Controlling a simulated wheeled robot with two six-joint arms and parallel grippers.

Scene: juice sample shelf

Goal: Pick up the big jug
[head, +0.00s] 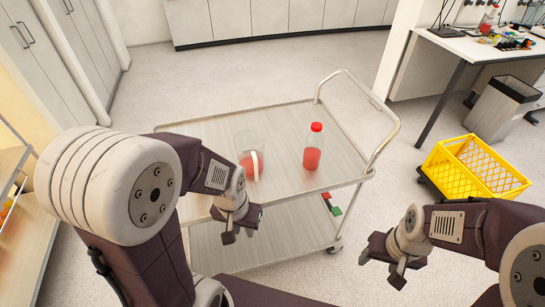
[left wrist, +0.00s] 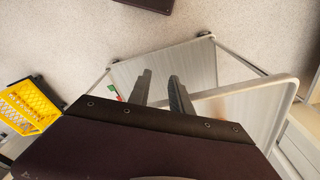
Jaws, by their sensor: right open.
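A clear jug (head: 246,145) with a pale handle and red liquid in its lower part stands upright on the top shelf of the metal cart (head: 285,117). My left gripper (head: 239,227) is in front of and below the jug, near the cart's front edge, apart from it. In the left wrist view its two fingers (left wrist: 160,92) are spread with nothing between them; the jug does not show there. My right gripper (head: 382,266) is open and empty, to the right of the cart over the floor.
A red-capped bottle (head: 313,147) of red liquid stands right of the jug. The cart's raised handle (head: 378,135) is on its right side. Small red and green items (head: 331,204) lie lower on the cart.

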